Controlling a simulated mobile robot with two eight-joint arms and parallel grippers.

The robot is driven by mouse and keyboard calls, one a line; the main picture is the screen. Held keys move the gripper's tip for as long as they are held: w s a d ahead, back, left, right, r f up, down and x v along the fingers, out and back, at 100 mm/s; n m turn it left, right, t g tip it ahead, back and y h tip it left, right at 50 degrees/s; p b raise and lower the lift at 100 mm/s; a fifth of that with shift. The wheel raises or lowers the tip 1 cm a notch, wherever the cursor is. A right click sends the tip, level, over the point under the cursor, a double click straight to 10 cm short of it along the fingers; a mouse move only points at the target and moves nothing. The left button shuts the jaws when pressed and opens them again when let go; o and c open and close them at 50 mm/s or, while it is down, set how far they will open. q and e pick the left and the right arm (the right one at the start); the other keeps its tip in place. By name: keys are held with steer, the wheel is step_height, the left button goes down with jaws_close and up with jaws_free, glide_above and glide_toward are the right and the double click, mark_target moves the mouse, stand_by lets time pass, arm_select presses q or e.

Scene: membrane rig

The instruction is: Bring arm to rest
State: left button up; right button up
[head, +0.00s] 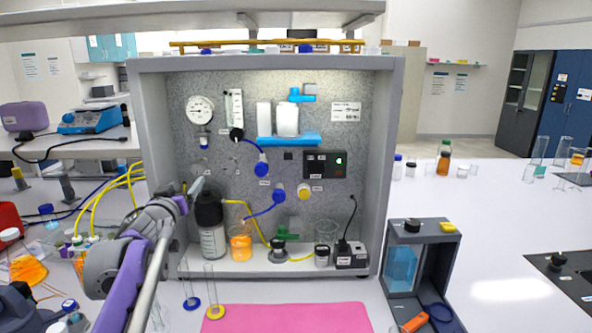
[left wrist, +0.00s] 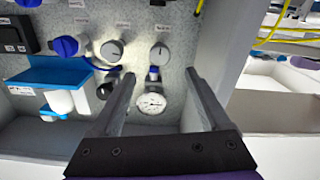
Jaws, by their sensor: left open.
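My left arm (head: 128,265) comes in from the left in the head view, grey and purple, reaching up toward the rig. My left gripper (head: 197,187) is in front of the rig's left part, near the black-capped bottle (head: 209,212). In the left wrist view my left gripper (left wrist: 160,76) is open, with its two fingers apart. The panel with a round gauge (left wrist: 152,103) and knobs shows between and beyond them. I see nothing held between the fingers. My right gripper is not in view.
The grey rig cabinet (head: 384,160) stands on the white bench. Its floor holds an orange beaker (head: 240,246) and a small pump box (head: 351,257). A grey stand (head: 426,245) is at right; the bench beyond has free room.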

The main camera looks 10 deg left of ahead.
arm_select(q)
steer(key=s+d+f+m+g+h+p, duration=0.1)
steer(key=s+d+f+g, duration=0.3)
steer(key=s+d+f, duration=0.4)
steer(key=s+d+f+m+g+h+p, duration=0.2)
steer(key=s+d+f+g, duration=0.2)
steer(key=s+d+f, duration=0.4)
steer(key=s+d+f+m+g+h+p, duration=0.1)
steer(key=s+d+f+g, duration=0.3)
steer(key=s+f, duration=1.2)
steer(key=s+d+p, duration=0.1)
steer(key=s+d, duration=0.2)
steer(key=shift+s+d+m, duration=0.2)
steer(key=shift+d+m, duration=0.2)
